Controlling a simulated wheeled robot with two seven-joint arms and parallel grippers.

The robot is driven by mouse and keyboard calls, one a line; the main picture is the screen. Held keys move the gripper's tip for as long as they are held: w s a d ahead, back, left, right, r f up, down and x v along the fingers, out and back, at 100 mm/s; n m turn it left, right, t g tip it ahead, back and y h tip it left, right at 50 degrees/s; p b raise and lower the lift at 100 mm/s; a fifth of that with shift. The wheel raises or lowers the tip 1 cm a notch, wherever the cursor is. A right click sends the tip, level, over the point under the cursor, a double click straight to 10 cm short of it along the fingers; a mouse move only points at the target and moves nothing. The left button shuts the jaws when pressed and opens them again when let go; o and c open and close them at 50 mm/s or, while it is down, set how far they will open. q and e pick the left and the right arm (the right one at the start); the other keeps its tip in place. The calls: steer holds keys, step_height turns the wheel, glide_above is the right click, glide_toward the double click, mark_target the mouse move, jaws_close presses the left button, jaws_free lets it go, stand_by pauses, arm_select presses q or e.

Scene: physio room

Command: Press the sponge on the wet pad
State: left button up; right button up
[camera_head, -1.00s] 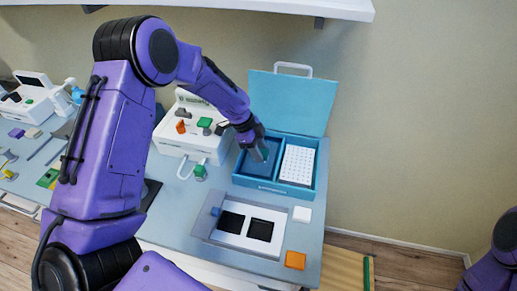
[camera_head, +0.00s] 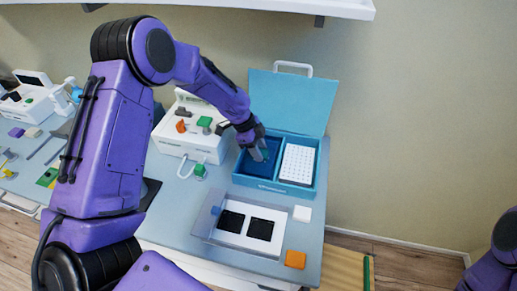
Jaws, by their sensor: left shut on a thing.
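My left gripper (camera_head: 260,152) reaches down into the left compartment of the blue open-lidded box (camera_head: 257,184). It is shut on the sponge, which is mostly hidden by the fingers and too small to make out. The dark blue wet pad (camera_head: 252,169) fills the floor of that compartment, under the gripper. I cannot tell whether the sponge touches the pad. Only part of my right arm shows at the lower right edge; its gripper is out of view.
A white perforated block (camera_head: 298,164) fills the box's right compartment; the raised lid (camera_head: 291,99) stands behind. In front is a tray (camera_head: 207,226) with two black squares, beside a white block (camera_head: 302,214) and an orange block (camera_head: 295,259). A white device (camera_head: 185,144) stands left.

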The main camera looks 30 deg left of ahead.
arm_select(q)
steer(key=shift+s, duration=0.1)
step_height(320, 180, up, 7)
steer(key=p, duration=0.5)
steer(key=shift+p, duration=0.4)
stand_by(0.3)
